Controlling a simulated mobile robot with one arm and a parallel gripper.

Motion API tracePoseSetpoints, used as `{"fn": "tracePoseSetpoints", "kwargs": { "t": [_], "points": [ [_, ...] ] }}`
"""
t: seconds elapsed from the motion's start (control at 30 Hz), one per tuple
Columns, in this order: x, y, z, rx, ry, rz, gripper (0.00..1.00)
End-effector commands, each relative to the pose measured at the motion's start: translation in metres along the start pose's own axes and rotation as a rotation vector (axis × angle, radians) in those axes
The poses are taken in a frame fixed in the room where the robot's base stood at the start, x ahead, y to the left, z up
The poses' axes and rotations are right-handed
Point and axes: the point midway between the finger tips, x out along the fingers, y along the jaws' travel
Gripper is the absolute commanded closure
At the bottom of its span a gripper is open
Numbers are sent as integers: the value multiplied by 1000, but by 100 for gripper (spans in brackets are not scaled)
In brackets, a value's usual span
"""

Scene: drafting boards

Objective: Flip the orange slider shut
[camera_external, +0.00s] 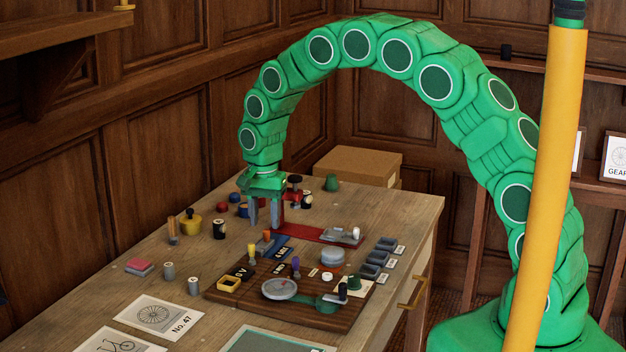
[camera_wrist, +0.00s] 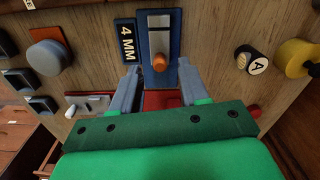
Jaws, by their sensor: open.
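The orange slider knob (camera_wrist: 159,62) sits on a blue base with a pale metal plate (camera_wrist: 159,40) in the wrist view. A "4 MM" label (camera_wrist: 128,43) lies beside it. In the external view the orange knob (camera_external: 267,235) shows small on its blue base (camera_external: 271,246). My gripper (camera_wrist: 157,68) is open, one grey finger on each side of the knob; a gap shows on both sides. In the external view my gripper (camera_external: 264,226) points down just above or behind the slider. I cannot tell its exact height over the base.
A red board (camera_external: 315,234) with a grey latch stands right of my gripper. A black cylinder marked A (camera_wrist: 252,60) and a yellow pot (camera_wrist: 297,58) stand to one side. A round grey-topped orange part (camera_wrist: 48,52) and dark trays (camera_wrist: 42,105) lie on the other.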

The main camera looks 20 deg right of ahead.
Motion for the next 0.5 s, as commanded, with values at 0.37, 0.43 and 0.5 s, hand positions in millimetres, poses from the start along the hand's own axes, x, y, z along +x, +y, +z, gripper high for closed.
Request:
{"fn": "tracePoseSetpoints", "kwargs": {
  "t": [0.37,0.43,0.5],
  "points": [
    [-42,-1,0,-2,2,-2,56],
    [-42,-1,0,-2,1,-1,56],
    [-42,-1,0,-2,1,-1,56]
  ]
}}
